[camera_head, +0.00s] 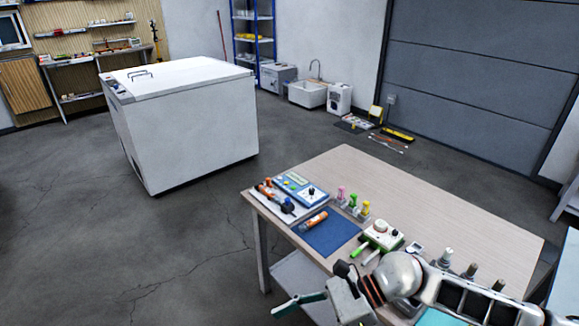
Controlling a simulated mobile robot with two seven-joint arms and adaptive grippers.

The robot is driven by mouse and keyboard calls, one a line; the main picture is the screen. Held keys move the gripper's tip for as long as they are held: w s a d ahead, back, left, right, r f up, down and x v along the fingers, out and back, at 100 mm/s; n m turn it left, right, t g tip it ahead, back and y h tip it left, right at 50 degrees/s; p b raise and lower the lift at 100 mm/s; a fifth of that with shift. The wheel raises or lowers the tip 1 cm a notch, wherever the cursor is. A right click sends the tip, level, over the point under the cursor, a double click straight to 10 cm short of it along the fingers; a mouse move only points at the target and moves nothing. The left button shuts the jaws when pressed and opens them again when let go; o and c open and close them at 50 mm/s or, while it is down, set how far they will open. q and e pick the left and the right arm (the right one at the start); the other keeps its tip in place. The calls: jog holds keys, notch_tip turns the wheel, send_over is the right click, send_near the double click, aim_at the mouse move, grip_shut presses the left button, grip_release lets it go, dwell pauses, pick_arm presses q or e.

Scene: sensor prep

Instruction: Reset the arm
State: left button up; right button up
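One arm of mine, with a white rounded joint and copper-coloured bands, reaches in from the lower right over the near part of the table (470,215). I take it for my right arm. Its gripper (318,300) is grey with a teal finger-like part pointing left, beyond the table's near edge. I see nothing held in it, but its finger spacing is unclear. My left gripper is not in view.
On the table are a blue mat (327,236), a blue meter (300,188), small coloured bottles (353,200), a green-and-white device (381,236) and a compartment tray (470,300). The table's right half is clear.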

jog(key=w+a+r+m+t+y, duration=0.45)
jog(key=r+m+t+y, duration=0.3)
jog(key=m, duration=0.85)
jog(key=w+d+f+m+t+h, duration=0.5)
jog(key=d+m+t, duration=0.35)
jog(key=m, duration=0.75)
jog(key=s+d+f+m+t+h, duration=0.1)
jog(key=s+d+f+m+h, duration=0.2)
jog(key=d+f+m+h, duration=0.8)
jog(key=s+d+f+m+g+h, duration=0.1)
jog(key=s+d+f+m+g, duration=0.1)
jog(key=f, duration=0.5)
jog(key=s+d+f+m+g, duration=0.1)
jog(key=s+d+f+m, duration=0.4)
jog(key=s, duration=0.4)
jog(key=shift+d+f+m+g+h, duration=0.15)
jog(key=shift+f+m+g+h, duration=0.25)
jog(key=shift+f+m, duration=0.5)
jog(key=c, duration=0.4)
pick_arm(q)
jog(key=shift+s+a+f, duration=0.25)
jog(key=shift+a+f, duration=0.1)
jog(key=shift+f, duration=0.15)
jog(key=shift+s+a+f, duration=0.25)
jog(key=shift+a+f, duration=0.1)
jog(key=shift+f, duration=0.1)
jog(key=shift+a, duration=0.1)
